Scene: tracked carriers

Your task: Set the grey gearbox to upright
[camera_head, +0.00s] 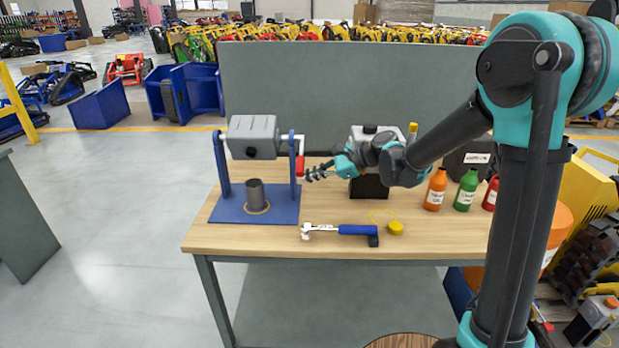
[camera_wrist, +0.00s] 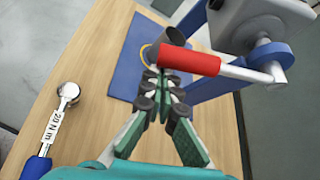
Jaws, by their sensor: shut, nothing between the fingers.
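The grey gearbox (camera_head: 253,137) hangs between two posts of a blue stand (camera_head: 228,210), a dark round plug on the side facing me. Part of the gearbox (camera_wrist: 235,28) shows at the top of the wrist view. A crank with a red grip (camera_head: 300,166) sticks out at the right post; the grip (camera_wrist: 190,61) lies across the wrist view. My gripper (camera_head: 310,175) is shut and empty beside the grip, its fingertips (camera_wrist: 160,84) close to the grip's left end. I cannot tell whether they touch.
A dark grey cup (camera_head: 255,193) stands on the stand's base under the gearbox. A blue-handled torque wrench (camera_head: 355,230) and a yellow cap (camera_head: 396,228) lie at the front. Bottles (camera_head: 436,190) stand right. A grey panel (camera_head: 330,95) closes the back.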

